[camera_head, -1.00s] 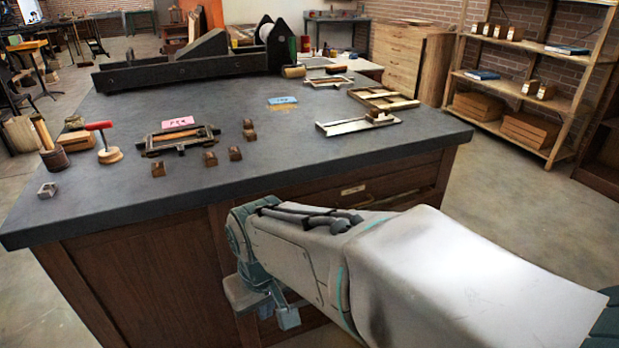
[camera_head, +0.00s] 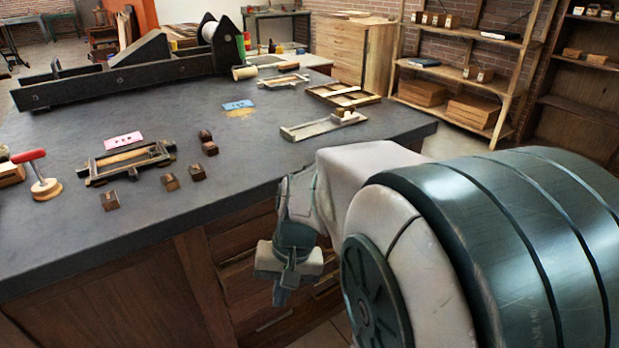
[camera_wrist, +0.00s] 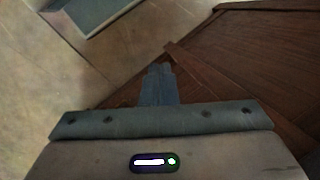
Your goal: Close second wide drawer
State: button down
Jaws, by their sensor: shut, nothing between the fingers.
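The dark-topped counter (camera_head: 235,150) has a stack of wide wooden drawers (camera_head: 245,275) in its front, partly hidden behind my arm and gripper. I cannot tell from this angle which is the second one or how far it stands out. My gripper (camera_head: 281,292) points down in front of the drawer stack in the head view. In the wrist view my gripper (camera_wrist: 158,70) has its fingers together and empty. A reddish-brown wooden surface (camera_wrist: 250,60) lies beside and beyond the fingertips there; contact cannot be told.
Several small wooden blocks (camera_head: 170,182), a framed tool (camera_head: 125,162), a red-handled stamp (camera_head: 42,180) and a long dark press (camera_head: 130,75) stand on the countertop. Wooden shelves (camera_head: 465,70) stand at the back right. Bare floor (camera_wrist: 60,60) shows left in the wrist view.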

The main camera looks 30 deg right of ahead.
jog(key=w+d+f+m+t+y, duration=0.3)
jog(key=w+d+m+t+y, duration=0.15)
jog(key=d+m, duration=0.4)
jog(key=w+d+f+m+t+y, duration=0.25)
jog(key=w+d+m+t, duration=0.2)
jog(key=d+m, duration=0.4)
jog(key=s+d+f+m+t+h, duration=0.25)
jog(key=d+m+t+h, duration=0.35)
jog(key=d, duration=0.6)
jog(key=s+d+f+m+t+h, duration=0.25)
jog(key=d+m, duration=0.45)
jog(key=d, duration=0.4)
jog(key=w+a+b, duration=0.1)
jog(key=w+b, duration=0.1)
jog(key=w, duration=1.1)
jog(key=shift+w+f+t, duration=0.2)
jog(key=shift+w+t, duration=0.1)
jog(key=shift+t, duration=0.05)
jog(key=w, duration=0.2)
jog(key=shift+w+a, duration=0.15)
jog(key=shift+w, duration=0.15)
jog(key=shift+s, duration=0.1)
